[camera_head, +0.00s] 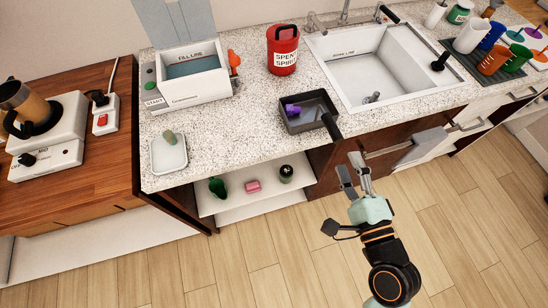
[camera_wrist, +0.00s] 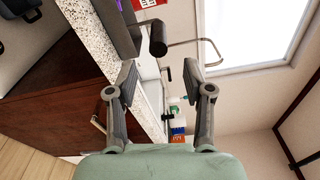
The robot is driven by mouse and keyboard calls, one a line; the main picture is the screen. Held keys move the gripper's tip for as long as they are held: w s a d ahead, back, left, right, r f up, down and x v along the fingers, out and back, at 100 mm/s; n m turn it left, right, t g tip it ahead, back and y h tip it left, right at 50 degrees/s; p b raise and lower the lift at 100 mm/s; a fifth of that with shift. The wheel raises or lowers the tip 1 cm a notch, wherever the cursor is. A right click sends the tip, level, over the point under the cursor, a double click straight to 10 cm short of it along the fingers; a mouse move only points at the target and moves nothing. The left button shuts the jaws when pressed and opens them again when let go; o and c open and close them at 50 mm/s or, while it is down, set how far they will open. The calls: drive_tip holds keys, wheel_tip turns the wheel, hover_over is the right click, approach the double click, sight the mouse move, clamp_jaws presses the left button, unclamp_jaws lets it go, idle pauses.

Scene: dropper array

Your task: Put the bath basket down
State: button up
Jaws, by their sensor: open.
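The likely bath basket, a dark rectangular tray (camera_head: 293,127) with a black handle (camera_head: 331,127), appears to rest on the speckled counter near its front edge. The handle points toward the front. A purple piece (camera_head: 293,110) lies inside it. In the wrist view, part of the basket (camera_wrist: 118,30) and its handle end (camera_wrist: 158,40) show at the top, beyond the fingertips. My gripper (camera_head: 353,170) is open and empty, in front of the counter and right of the handle. Its spread fingers also show in the wrist view (camera_wrist: 160,72), with nothing between them.
A white bath (camera_head: 190,90) with liquid and a raised lid stands at the back left. A red can (camera_head: 283,50) stands behind the basket, a sink (camera_head: 370,70) to the right. A white dish (camera_head: 169,157) is at left. A shelf (camera_head: 255,203) with small objects lies below the counter.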

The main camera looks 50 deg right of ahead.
drive_tip(key=w+a+n+t+y, duration=0.1)
drive_tip(key=w+a+n+y, duration=0.4)
drive_tip(key=w+a+n, duration=0.3)
drive_tip(key=w+a+n+y, duration=0.2)
drive_tip(key=w+a+n, duration=0.2)
drive_tip(key=a+n, duration=0.2)
drive_tip(key=w+a+n+g+y, duration=0.1)
drive_tip(key=w+a+n+y, duration=0.1)
drive_tip(key=w+a+n, duration=0.2)
drive_tip(key=w+a+r+n+g+y, duration=0.1)
drive_tip(key=w+a+n, duration=0.3)
drive_tip(key=a+n, duration=0.6)
drive_tip(key=shift+w+a+y, duration=0.3)
drive_tip(key=shift+a+y, duration=0.3)
drive_tip(key=shift+a, duration=0.6)
